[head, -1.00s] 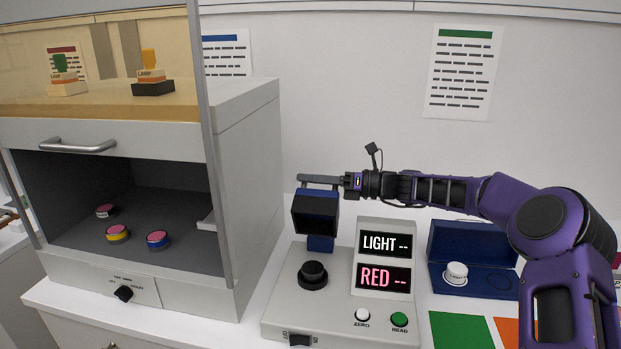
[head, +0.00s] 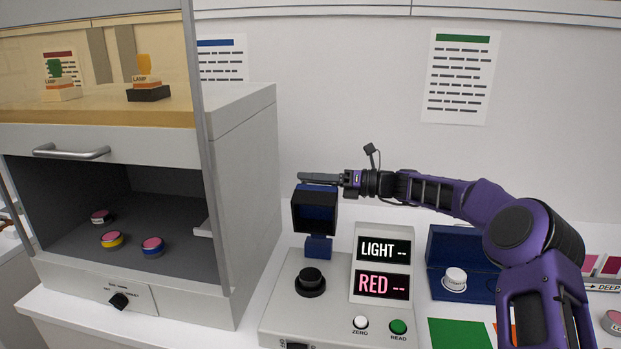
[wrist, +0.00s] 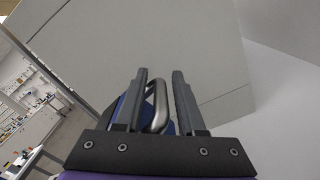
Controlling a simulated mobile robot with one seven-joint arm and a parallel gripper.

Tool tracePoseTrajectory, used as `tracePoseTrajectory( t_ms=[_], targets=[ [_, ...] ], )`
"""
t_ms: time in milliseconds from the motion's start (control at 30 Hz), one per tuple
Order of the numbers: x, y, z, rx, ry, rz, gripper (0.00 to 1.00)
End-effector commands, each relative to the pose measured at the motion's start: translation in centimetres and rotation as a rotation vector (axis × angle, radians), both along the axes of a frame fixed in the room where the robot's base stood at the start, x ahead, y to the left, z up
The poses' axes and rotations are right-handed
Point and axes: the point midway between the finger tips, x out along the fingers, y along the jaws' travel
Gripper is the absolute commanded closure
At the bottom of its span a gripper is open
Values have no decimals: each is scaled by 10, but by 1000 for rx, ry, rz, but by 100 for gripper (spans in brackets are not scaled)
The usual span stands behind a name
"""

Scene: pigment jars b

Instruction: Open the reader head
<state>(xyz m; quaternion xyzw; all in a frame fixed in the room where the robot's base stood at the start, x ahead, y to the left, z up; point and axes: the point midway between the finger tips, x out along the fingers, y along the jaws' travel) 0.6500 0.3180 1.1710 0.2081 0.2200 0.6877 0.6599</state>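The reader head (head: 314,212), a black box with a dark blue open-looking face, stands tipped up on a blue bracket (head: 318,247) at the back of the grey reader. It is clear above the black round port (head: 310,282). My gripper (head: 303,179) lies across the top of the head, coming from the right. In the wrist view my gripper's fingers (wrist: 159,76) are apart, with a curved metal handle (wrist: 161,108) between them and some gap showing. Part of the blue head shows behind the fingers. Whether a finger touches the handle is unclear.
The reader's display (head: 383,266) shows LIGHT and RED, with a white button (head: 360,322) and a green button (head: 398,327) below. A grey cabinet (head: 245,200) stands close on the left, holding several jars. A blue case (head: 445,282) sits at right.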

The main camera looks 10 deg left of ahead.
Motion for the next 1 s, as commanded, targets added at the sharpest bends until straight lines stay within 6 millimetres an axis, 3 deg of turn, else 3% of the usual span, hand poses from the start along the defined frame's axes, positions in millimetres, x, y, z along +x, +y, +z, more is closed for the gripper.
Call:
tracePoseTrajectory(
  t_ms=[67,433,567,667,1000],
  targets=[
    [1,-2,-9,-11,7,-2,53],
    [0,-2,-6,-8,5,2,53],
    [1,-10,-5,-7,4,0,53],
    [1,-25,-5,-6,4,-2,53],
    [5,-108,-4,-7,4,-4,53]
  ],
)
